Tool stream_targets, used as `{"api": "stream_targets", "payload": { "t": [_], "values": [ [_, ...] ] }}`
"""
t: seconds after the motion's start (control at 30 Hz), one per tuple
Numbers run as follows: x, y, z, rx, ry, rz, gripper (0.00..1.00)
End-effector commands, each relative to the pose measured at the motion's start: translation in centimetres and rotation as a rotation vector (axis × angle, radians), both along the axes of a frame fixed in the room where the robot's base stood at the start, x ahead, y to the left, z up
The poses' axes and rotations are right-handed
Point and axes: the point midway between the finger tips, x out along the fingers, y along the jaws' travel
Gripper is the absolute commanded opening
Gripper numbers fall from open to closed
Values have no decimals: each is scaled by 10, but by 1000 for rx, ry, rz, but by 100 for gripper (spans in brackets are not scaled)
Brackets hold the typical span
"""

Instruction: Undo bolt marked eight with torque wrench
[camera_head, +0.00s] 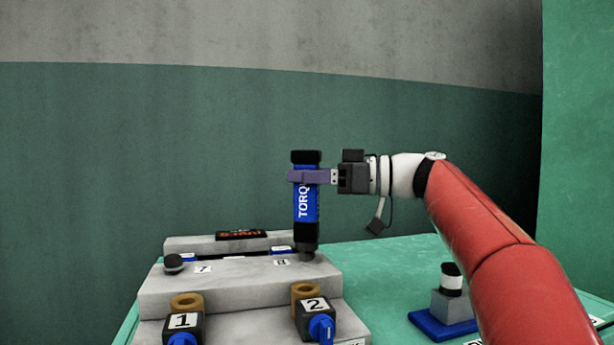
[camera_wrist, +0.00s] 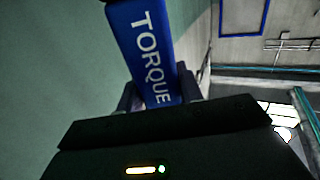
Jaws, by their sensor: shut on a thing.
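The torque wrench (camera_head: 306,210) is a blue and black tool with "TORQUE" on its side, held upright. My gripper (camera_head: 304,176) is shut on its upper part, below the black top. In the wrist view the wrench's blue face (camera_wrist: 150,55) stands between my fingers. The wrench's lower end is over a dark bolt (camera_head: 307,256) at the right of the grey press block (camera_head: 225,284). The label marked 8 (camera_head: 281,262) lies just left of that bolt. I cannot tell whether the wrench is seated on the bolt or just above it.
Another dark bolt (camera_head: 173,262) stands at the left by the label 7 (camera_head: 204,268). Blocks marked 1 (camera_head: 183,321) and 2 (camera_head: 314,305) with blue knobs are at the front. A blue-based stand (camera_head: 445,320) is at the right. Green table (camera_head: 375,265) is clear behind it.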

Motion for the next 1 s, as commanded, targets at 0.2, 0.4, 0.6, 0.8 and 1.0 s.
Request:
{"api": "stream_targets", "payload": {
  "t": [0.2,0.4,0.6,0.8,1.0],
  "values": [
    [-1,0,3,2,-4,0,0],
    [-1,0,3,2,-4,0,0],
    [-1,0,1,2,-4,0,0],
    [-1,0,-1,2,-4,0,0],
    [-1,0,-3,2,-4,0,0]
  ]
}}
